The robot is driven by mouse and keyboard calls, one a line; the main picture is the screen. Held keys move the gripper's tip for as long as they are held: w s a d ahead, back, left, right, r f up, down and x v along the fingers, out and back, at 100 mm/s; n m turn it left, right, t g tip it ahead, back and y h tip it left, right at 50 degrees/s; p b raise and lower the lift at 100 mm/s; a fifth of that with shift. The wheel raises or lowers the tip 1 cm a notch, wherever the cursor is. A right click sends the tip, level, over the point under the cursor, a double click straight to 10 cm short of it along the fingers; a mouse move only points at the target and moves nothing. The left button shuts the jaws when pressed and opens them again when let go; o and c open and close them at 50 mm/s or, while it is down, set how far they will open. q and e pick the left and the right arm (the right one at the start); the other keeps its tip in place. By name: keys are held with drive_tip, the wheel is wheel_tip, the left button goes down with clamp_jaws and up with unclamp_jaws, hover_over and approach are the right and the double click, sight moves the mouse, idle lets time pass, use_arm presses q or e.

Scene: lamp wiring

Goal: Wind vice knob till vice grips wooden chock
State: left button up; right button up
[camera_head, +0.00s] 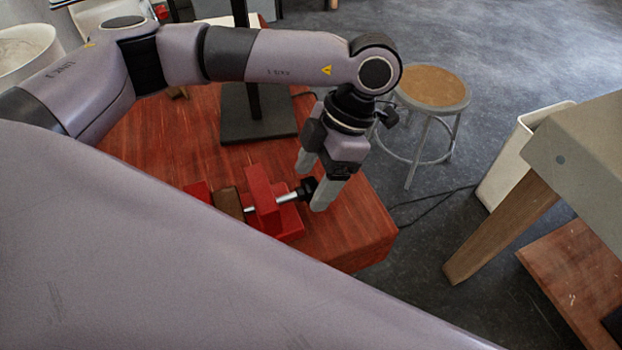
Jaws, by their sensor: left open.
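A red vice (264,200) lies on the red wooden table, partly hidden by my own large arm link in the foreground. A brown wooden chock (229,203) sits at the left side of its moving jaw; whether they touch is hard to tell. A metal screw (285,197) runs right from the vice to a black knob (306,187). My left gripper (313,184) is open and points down, its two grey fingers on either side of the knob. I cannot tell whether they touch it. My right gripper does not show.
A black stand (258,127) with an upright post is on the table behind the vice. The red table (350,232) ends just right of the gripper. A round stool (432,87), a pale bin (505,165) and a grey-topped table (585,150) stand to the right.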

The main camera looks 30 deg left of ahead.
use_arm(q)
drive_tip(key=shift+x, duration=0.95)
drive_tip(key=c, duration=1.1)
drive_tip(key=shift+o, duration=0.2)
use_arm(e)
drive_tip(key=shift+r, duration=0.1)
use_arm(q)
drive_tip(key=shift+w+a+f+m+g+h+b, duration=0.1)
drive_tip(key=shift+m+g+h+b, duration=0.05)
drive_tip(key=shift+g+h+b, duration=0.4)
drive_tip(key=shift+w+f+m+g+h+b, duration=0.15)
drive_tip(key=shift+g+h+b, duration=0.2)
drive_tip(key=shift+h+b, duration=0.25)
drive_tip(key=shift+a+m+g+h+b, duration=0.1)
drive_tip(key=shift+m+g+h+b, duration=0.2)
drive_tip(key=shift+g+h+b, duration=0.65)
drive_tip(key=shift+r+g+h, duration=0.1)
drive_tip(key=shift+g+h, duration=0.2)
drive_tip(key=shift+g, duration=0.05)
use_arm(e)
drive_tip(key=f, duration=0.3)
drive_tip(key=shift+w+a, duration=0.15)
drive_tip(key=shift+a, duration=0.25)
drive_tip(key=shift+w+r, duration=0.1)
